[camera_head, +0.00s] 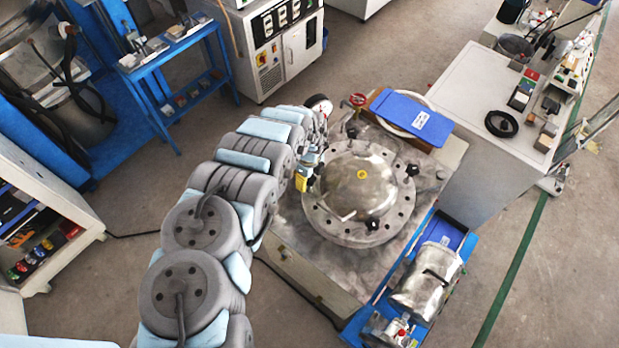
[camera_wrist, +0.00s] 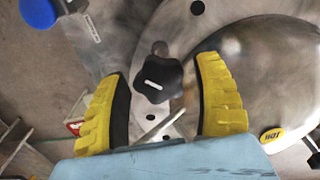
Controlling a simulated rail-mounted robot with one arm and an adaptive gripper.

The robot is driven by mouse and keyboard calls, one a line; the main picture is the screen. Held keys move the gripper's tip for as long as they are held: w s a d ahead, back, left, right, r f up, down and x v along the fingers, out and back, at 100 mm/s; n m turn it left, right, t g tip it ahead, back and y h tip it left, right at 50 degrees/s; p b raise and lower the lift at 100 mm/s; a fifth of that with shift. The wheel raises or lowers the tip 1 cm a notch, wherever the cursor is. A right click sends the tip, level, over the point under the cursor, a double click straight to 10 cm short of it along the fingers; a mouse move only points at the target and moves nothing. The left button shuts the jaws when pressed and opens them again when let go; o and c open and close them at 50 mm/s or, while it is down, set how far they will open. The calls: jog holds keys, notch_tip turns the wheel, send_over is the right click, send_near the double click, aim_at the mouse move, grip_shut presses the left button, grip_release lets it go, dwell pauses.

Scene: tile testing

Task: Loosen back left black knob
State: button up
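The round metal lid (camera_head: 360,180) sits on a bolted flange (camera_head: 318,222) in the middle of the head view. Black knobs show at its right (camera_head: 411,170), front (camera_head: 372,224) and back (camera_head: 352,131). My gripper (camera_head: 307,170) is at the flange's left edge, where it and my arm may hide another knob. In the wrist view a black star-shaped knob (camera_wrist: 158,79) lies between the yellow fingers of my gripper (camera_wrist: 165,80). The fingers are spread, with gaps on both sides of the knob, wider at the left. Contact is not visible.
A red valve handle (camera_head: 357,100) and a blue panel (camera_head: 413,118) stand behind the lid. A motor-like metal cylinder (camera_head: 428,280) is at the front right. In the wrist view, a thin metal rod (camera_wrist: 160,127) lies just below the knob.

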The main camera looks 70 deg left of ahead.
jog(key=c, duration=0.9)
jog(key=shift+c, duration=0.2)
jog(key=shift+n, duration=0.4)
jog(key=n, duration=0.3)
jog(key=shift+d+n+p, duration=0.1)
jog(key=shift+n+p, duration=0.2)
jog(key=shift+n, duration=0.1)
jog(key=n, duration=0.4)
jog(key=shift+f, duration=0.1)
jog(key=n+b, duration=0.1)
jog(key=n, duration=0.8)
jog(key=shift+b, duration=0.35)
jog(key=shift+n, duration=0.3)
